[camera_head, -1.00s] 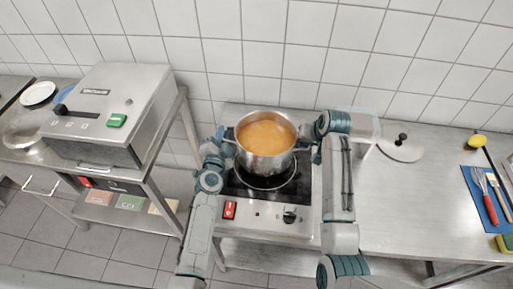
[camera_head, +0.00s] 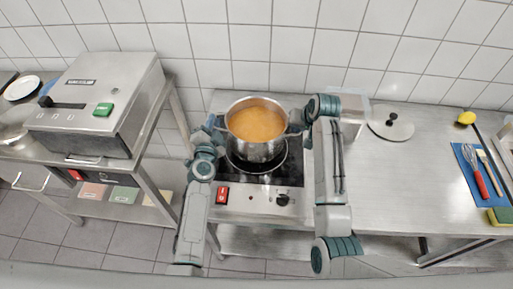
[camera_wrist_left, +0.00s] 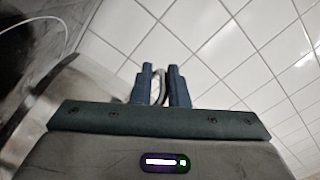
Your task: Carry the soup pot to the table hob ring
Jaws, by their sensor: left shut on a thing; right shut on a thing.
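The soup pot (camera_head: 257,148), a steel pot full of orange soup (camera_head: 256,124), is upright in front of the tiled wall. It appears raised over the black hob (camera_head: 290,173), whose ring (camera_head: 257,170) shows below it; the exact gap is hard to judge. My left gripper (camera_head: 222,127) is at the pot's left side, shut on a handle. In the left wrist view its fingers (camera_wrist_left: 161,86) close around a thin curved metal handle. My right gripper (camera_head: 299,130) is at the pot's right side, shut on the other handle, which my arm largely hides.
A steel machine with a green button (camera_head: 103,109) stands on the left table. Right of the hob, a lid with a black knob (camera_head: 391,124) lies on the steel counter (camera_head: 390,180). A blue mat (camera_head: 470,160) with utensils and a sponge (camera_head: 500,216) lie far right.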

